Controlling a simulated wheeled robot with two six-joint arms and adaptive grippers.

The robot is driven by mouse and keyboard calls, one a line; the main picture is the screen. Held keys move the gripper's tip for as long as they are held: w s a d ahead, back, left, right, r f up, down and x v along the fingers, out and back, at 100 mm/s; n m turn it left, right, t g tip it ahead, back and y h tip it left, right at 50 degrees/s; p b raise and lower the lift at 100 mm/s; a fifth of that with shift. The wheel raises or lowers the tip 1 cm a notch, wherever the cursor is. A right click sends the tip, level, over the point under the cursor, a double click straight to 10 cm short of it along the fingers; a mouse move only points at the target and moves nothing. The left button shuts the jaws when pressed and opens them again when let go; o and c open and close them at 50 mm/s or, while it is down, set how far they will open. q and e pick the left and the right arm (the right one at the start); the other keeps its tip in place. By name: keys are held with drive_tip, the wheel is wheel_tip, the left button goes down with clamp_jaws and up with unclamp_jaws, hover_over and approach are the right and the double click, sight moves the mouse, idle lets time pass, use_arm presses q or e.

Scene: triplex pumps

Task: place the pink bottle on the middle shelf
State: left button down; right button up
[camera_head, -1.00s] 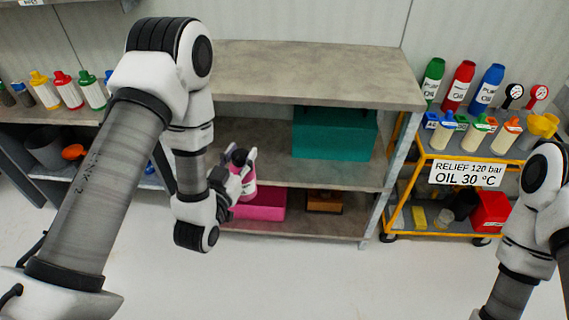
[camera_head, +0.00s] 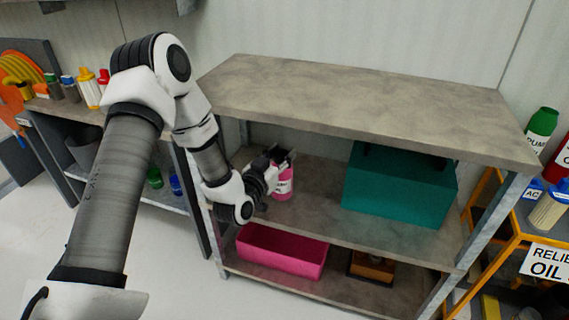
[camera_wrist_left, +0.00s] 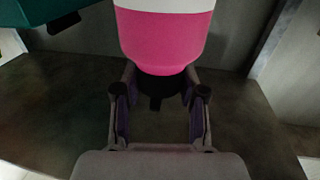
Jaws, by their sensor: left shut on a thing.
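The pink bottle (camera_head: 283,184), with a white band, is upright over the left part of the middle shelf (camera_head: 320,212). My left gripper (camera_head: 277,160) is at the bottle's dark top and shut on it. In the left wrist view the pink bottle (camera_wrist_left: 168,45) extends away from my left gripper (camera_wrist_left: 160,100), its dark neck between the fingers. I cannot tell whether its base touches the shelf. My right gripper is not in view.
A teal box (camera_head: 398,190) stands right of the bottle on the middle shelf. The top board (camera_head: 360,105) lies close above. A pink bin (camera_head: 282,252) and an orange-brown box (camera_head: 372,267) are on the bottom shelf. Bare shelf lies between bottle and teal box.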

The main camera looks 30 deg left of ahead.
use_arm(q)
drive_tip(key=shift+w+a+f, duration=0.1)
drive_tip(key=shift+w+a, duration=0.7)
drive_tip(key=shift+w, duration=0.2)
drive_tip(key=f+b, duration=0.2)
drive_tip(key=f, duration=0.1)
drive_tip(key=shift+w+a+f, duration=0.15)
drive_tip(key=shift+w+f, duration=0.05)
drive_tip(key=shift+f, duration=0.05)
drive_tip(key=c, duration=0.7)
unclamp_jaws()
drive_tip(key=shift+f, duration=0.15)
drive_tip(key=shift+o, duration=0.2)
